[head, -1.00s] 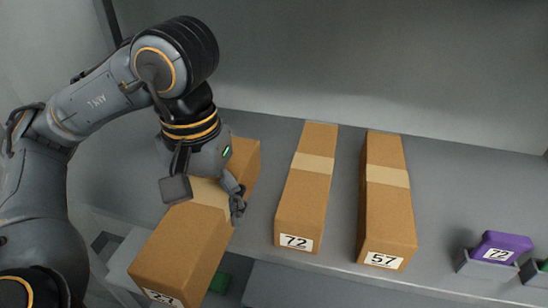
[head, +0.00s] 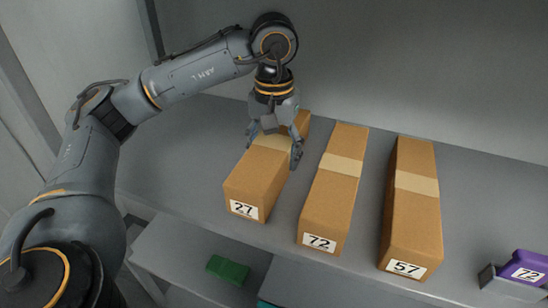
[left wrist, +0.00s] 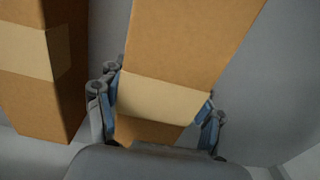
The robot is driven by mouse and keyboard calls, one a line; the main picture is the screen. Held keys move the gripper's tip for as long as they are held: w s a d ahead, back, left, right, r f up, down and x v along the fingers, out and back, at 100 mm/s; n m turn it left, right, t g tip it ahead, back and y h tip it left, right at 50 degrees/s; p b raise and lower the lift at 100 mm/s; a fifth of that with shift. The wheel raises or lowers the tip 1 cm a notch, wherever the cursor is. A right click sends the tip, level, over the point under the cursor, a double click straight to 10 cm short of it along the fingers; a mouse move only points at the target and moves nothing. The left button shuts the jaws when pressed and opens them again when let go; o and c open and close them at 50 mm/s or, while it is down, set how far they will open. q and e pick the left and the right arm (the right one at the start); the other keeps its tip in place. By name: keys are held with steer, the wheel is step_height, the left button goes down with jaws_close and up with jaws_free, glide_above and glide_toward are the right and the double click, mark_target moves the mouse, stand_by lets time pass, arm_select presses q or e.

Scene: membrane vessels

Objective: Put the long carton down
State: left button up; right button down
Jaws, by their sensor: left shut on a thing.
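The long carton labelled 27 (head: 252,187) is at the left end of the row on the grey shelf, with its label toward me. My left gripper (head: 272,140) is above it with a finger on each side, shut on it around its pale tape band. In the left wrist view the carton (left wrist: 185,45) runs between the two fingers of the left gripper (left wrist: 158,110). It appears level and at shelf height; whether its underside touches the shelf is hidden. My right gripper is not in view.
Long cartons labelled 72 (head: 330,198) and 57 (head: 412,215) stand to the right, the nearer one close beside carton 27. A purple block labelled 72 (head: 525,266) sits in a grey holder at far right. A green block (head: 228,269) lies below. The shelf (head: 170,150) is clear on the left.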

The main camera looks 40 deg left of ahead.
mark_target(275, 141)
arm_select(q)
steer(key=shift+w+f, duration=0.1)
steer(key=shift+f, duration=0.2)
steer(key=shift+f, duration=0.2)
steer(key=o, duration=1.4)
steer(key=shift+o, duration=0.2)
steer(key=shift+r, duration=0.15)
steer(key=shift+r+p, duration=0.3)
step_height(275, 141, up, 2)
steer(key=shift+r+b, duration=0.1)
steer(key=shift+b, duration=0.75)
step_height(275, 141, up, 4)
steer(key=shift+f+p, duration=0.15)
steer(key=shift+p, duration=0.35)
steer(key=shift+r, duration=0.6)
